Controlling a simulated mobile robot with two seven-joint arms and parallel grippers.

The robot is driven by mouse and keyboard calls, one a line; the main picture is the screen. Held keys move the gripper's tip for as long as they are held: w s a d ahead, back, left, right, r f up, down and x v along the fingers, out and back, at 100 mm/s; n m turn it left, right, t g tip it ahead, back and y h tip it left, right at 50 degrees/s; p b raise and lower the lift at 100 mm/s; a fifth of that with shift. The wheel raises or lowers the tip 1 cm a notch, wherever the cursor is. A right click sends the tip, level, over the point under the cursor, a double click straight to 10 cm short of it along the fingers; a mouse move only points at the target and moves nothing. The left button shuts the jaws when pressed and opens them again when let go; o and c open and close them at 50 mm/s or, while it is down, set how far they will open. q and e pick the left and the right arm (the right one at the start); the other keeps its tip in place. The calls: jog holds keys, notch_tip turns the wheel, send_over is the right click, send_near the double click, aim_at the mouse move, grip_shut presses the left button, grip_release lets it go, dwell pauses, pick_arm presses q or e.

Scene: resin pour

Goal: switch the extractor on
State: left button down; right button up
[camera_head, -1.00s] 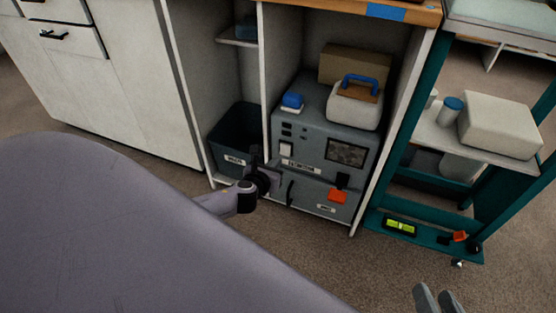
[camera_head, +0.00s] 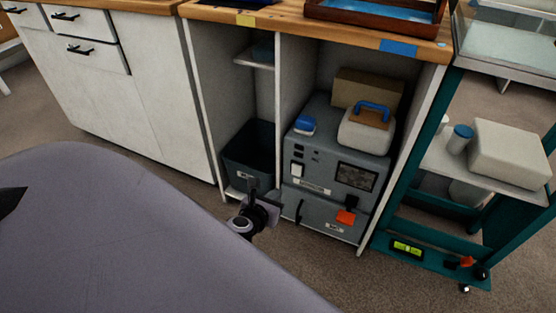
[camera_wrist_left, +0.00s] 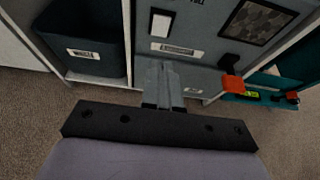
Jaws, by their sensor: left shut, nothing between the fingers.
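The extractor is a grey box (camera_head: 320,172) in the open bay under the wooden worktop; it also shows in the left wrist view (camera_wrist_left: 200,40). Its front has a white rocker switch (camera_head: 297,170), also in the left wrist view (camera_wrist_left: 161,25), a dark grille (camera_head: 356,176) and a label. I cannot tell the switch's position. An orange part (camera_head: 346,217) sits lower on the front. My left gripper (camera_head: 252,184) is shut and empty, in front of the bay and lower left of the switch. In the left wrist view its fingers (camera_wrist_left: 162,74) point at the extractor's lower front, apparently without touching.
A dark bin (camera_head: 250,150) stands in the bay to the left. A blue-handled case (camera_head: 366,132) and a blue-topped item sit on the extractor. A teal cart (camera_head: 400,230) with a spirit level stands to the right. Carpet in front is clear.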

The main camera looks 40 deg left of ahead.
pick_arm(q)
jog(key=shift+s+f, duration=0.2)
jog(key=shift+f, duration=0.7)
pick_arm(e)
jog(key=shift+a, duration=0.1)
pick_arm(q)
jog(key=b, duration=0.6)
send_near(296, 175)
jog(key=x, duration=0.5)
jog(key=shift+w+a+f, duration=0.15)
jog(key=shift+w+f, duration=0.15)
jog(key=shift+w, duration=0.35)
pick_arm(e)
jog(key=shift+w+a+f+t+y, duration=0.2)
jog(key=shift+w+a+f+y, duration=0.1)
jog(key=shift+a+y, duration=0.3)
jog(key=shift+w+a+f+t+y, duration=0.2)
jog(key=shift+a+f+y, duration=0.15)
jog(key=shift+a, duration=0.3)
